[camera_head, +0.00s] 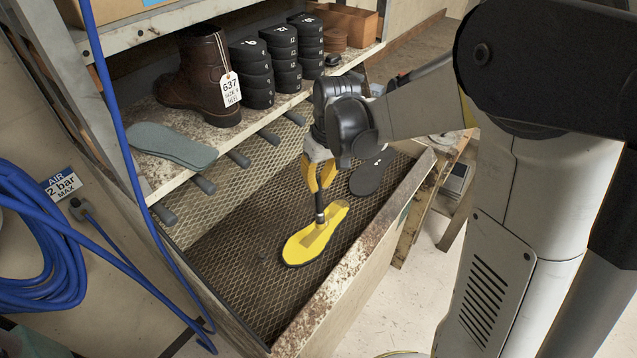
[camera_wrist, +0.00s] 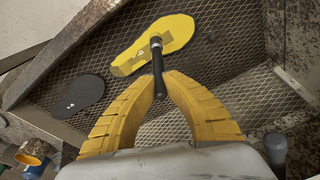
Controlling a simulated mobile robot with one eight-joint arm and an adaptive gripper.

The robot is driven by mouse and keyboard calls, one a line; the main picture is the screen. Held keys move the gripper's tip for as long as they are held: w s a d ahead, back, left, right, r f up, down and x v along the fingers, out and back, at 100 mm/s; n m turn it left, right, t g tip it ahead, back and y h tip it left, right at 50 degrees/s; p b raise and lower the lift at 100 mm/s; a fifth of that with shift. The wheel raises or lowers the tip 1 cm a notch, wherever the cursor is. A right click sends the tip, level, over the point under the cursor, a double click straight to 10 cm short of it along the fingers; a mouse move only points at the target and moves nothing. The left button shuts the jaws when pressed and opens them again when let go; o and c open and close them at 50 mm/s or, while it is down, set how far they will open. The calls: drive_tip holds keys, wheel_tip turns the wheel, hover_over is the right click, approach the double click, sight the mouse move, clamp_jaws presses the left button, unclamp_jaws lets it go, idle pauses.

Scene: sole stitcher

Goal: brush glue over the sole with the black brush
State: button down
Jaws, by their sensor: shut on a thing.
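A yellow sole (camera_head: 298,247) with a dark edge lies flat on the mesh floor of the tray; it also shows in the wrist view (camera_wrist: 178,32). Its yellow is duller in a patch towards its upper end in the head view. My gripper (camera_head: 319,184) is above the sole, its yellow fingers (camera_wrist: 161,84) shut on the handle of the black brush (camera_wrist: 158,75). The brush (camera_head: 320,206) points down, its lower end over the sole. It seems to touch the sole, but I cannot see the bristles clearly.
A black sole (camera_head: 373,172) lies on the mesh (camera_head: 236,258), beside the yellow one. The tray's rusty wall (camera_head: 345,270) borders the right. A shelf on the left holds a brown boot (camera_head: 205,75), grey-green insoles (camera_head: 168,144) and stacked black pieces (camera_head: 252,75). A blue hose (camera_head: 118,135) hangs left.

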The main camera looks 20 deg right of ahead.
wheel_tip(320, 180, up, 6)
drive_tip(key=p, duration=0.4)
drive_tip(key=shift+r, duration=0.1)
idle(0.5)
